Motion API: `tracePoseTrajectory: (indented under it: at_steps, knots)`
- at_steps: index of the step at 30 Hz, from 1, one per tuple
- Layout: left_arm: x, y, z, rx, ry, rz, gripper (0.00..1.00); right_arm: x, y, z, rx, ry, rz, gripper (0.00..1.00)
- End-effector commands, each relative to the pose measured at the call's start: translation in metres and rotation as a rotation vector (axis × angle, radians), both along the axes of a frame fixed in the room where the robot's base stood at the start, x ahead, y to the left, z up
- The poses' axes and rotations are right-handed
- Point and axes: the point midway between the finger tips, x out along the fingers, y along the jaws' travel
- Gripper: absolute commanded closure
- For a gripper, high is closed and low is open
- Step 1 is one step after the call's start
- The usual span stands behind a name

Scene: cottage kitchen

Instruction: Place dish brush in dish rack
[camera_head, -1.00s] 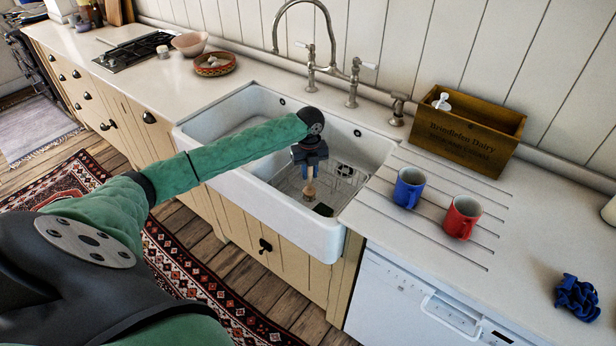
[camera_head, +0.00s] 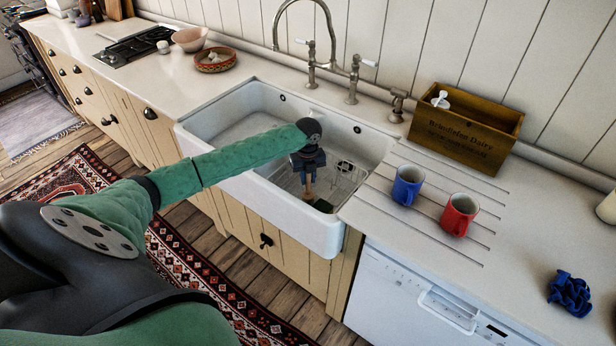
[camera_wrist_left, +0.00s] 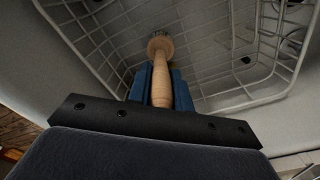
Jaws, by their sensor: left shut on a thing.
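My left gripper (camera_head: 308,172) points down into the right part of the white sink. It is shut on the wooden handle of the dish brush (camera_wrist_left: 162,70), which hangs downward between the blue fingers. In the head view the brush's lower end (camera_head: 308,195) shows below the fingers. The white wire dish rack (camera_head: 347,175) sits in the sink, and in the left wrist view (camera_wrist_left: 100,45) its wires lie beneath and around the brush. I cannot tell whether the brush touches the rack. My right gripper is not in view.
A green sponge (camera_head: 323,206) lies low in the sink by the front wall. The sink's front wall (camera_head: 290,220) stands close to the gripper. A blue mug (camera_head: 407,186) and a red mug (camera_head: 459,215) stand on the draining grooves. The tall tap (camera_head: 332,60) rises behind.

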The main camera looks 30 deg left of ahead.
Motion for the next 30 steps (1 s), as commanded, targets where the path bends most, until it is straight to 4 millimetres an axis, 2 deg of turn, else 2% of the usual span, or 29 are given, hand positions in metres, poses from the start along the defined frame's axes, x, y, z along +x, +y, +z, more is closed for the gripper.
tracePoseTrajectory:
  at_steps: [1, 4, 13, 17, 19, 22, 30]
  knots:
    - [0.000, 0.000, 0.000, 0.000, 0.000, 0.000, 0.75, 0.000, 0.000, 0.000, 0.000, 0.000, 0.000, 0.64]
    - [0.000, 0.000, 0.000, 0.000, 0.000, 0.000, 0.57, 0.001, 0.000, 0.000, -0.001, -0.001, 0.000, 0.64]
    - [0.000, 0.000, 0.001, 0.000, 0.000, 0.000, 0.57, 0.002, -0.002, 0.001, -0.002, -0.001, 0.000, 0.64]
    - [0.001, 0.001, 0.008, 0.000, -0.001, 0.000, 0.57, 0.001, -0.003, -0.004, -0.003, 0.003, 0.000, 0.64]
    - [0.001, 0.001, 0.016, 0.000, -0.001, 0.000, 0.57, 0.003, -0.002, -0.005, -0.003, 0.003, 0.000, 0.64]
    - [0.001, 0.001, 0.033, 0.001, -0.003, -0.001, 0.57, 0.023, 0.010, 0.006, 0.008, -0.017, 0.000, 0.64]
    - [0.003, 0.002, 0.085, 0.000, -0.003, -0.001, 0.57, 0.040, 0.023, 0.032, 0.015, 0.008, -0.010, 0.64]
